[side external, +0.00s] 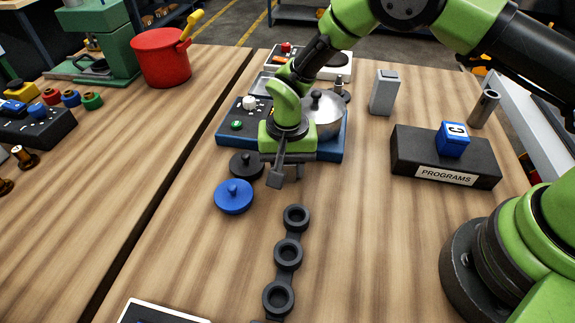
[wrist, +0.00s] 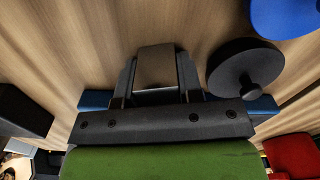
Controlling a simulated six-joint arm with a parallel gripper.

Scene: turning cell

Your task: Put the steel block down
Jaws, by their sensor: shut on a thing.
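My gripper (side external: 286,178) points down over the wooden table, just in front of the blue-based control unit (side external: 334,152). In the wrist view my gripper (wrist: 156,80) is shut on the steel block (wrist: 155,66), a grey-brown piece with a plain flat face between the two dark fingers. In the side view the block is hard to tell from the fingers. I cannot tell whether its lower end touches the table. A black knobbed lid (side external: 246,165) lies left of the fingers and also shows in the wrist view (wrist: 245,75).
A blue knobbed lid (side external: 233,197) and a black three-ring holder (side external: 288,253) lie in front. A silver pot (side external: 326,116) sits behind my gripper. To the right are an upright grey box (side external: 384,92), the PROGRAMS stand (side external: 420,158) with a blue cube (side external: 453,140), and a metal tube (side external: 484,109).

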